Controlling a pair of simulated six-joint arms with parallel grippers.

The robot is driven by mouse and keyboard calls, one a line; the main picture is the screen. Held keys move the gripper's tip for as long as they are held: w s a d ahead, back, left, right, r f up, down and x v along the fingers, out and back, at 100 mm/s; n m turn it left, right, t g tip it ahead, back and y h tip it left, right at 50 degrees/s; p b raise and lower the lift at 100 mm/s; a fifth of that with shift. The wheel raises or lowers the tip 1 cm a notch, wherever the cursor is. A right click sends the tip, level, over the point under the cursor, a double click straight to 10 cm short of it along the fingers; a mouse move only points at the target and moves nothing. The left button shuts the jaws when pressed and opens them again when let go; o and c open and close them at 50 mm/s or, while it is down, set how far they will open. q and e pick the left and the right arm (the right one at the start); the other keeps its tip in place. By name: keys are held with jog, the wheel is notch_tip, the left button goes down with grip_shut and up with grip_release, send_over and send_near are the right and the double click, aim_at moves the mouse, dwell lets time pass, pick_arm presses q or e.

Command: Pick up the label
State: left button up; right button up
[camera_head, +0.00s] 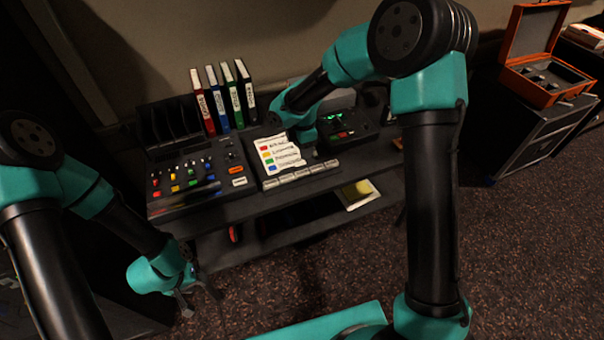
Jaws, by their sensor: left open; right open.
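A row of small white labels (301,174) lies along the front edge of the desk's middle panel. Another small white label (239,182) sits on the left mixing panel. They are too small to read, and I cannot tell which one is the task's label. My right gripper (306,141) is over the desk beside the card, behind the row; its fingers are hard to make out against the dark desk. My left gripper (200,299) is open and empty, low in front of the desk's left side, apart from the labels.
A card with coloured squares (281,156) stands behind the label row. The left panel (190,178) carries coloured buttons and faders. Several coloured binders (221,98) stand at the back. A black device (343,128) with green lights is to the right. A lower shelf holds papers (357,192).

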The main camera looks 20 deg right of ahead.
send_over(302, 172)
jog(key=shift+w+d+f, duration=0.1)
jog(key=shift+w+f, duration=0.05)
jog(key=shift+f, duration=1.25)
jog(key=shift+w+d+f, duration=0.1)
jog(key=shift+f, duration=1.3)
jog(key=shift+s+a+f, duration=0.1)
jog(key=shift+s+f, duration=0.05)
jog(key=shift+f, duration=1.15)
jog(key=shift+s+a+f, duration=0.1)
jog(key=shift+f, duration=1.2)
jog(key=shift+c, duration=0.2)
grip_shut()
jog(key=shift+r, duration=0.1)
